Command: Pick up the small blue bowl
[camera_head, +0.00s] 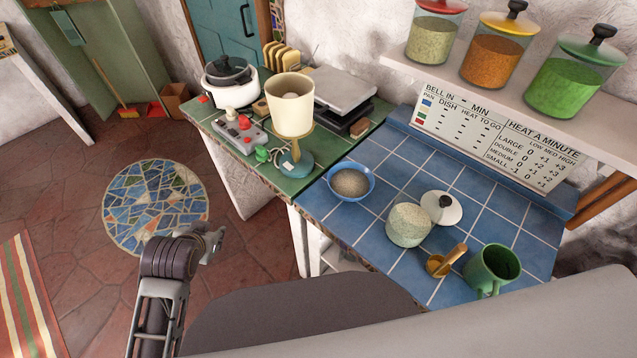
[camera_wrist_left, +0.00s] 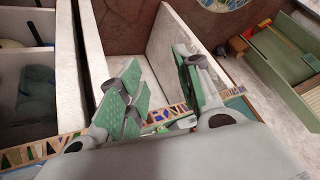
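The small blue bowl (camera_head: 367,193) sits upright on the blue-tiled counter (camera_head: 385,160), near its left edge. It holds a pale, grainy fill. My left gripper (camera_head: 214,242) is over the floor, left of the counter and well apart from the bowl. In the left wrist view, my left gripper (camera_wrist_left: 158,72) shows its two green-padded fingers spread apart with nothing between them. I do not see the bowl in that view. My right gripper is not in view.
Right of the bowl stand a speckled canister (camera_head: 408,226), a white lid (camera_head: 441,208), a brass scoop (camera_head: 440,265) and a green mug (camera_head: 491,266). A lamp (camera_head: 291,110) and a control box (camera_head: 240,134) stand on the green counter behind. Shelf jars (camera_head: 491,60) are above.

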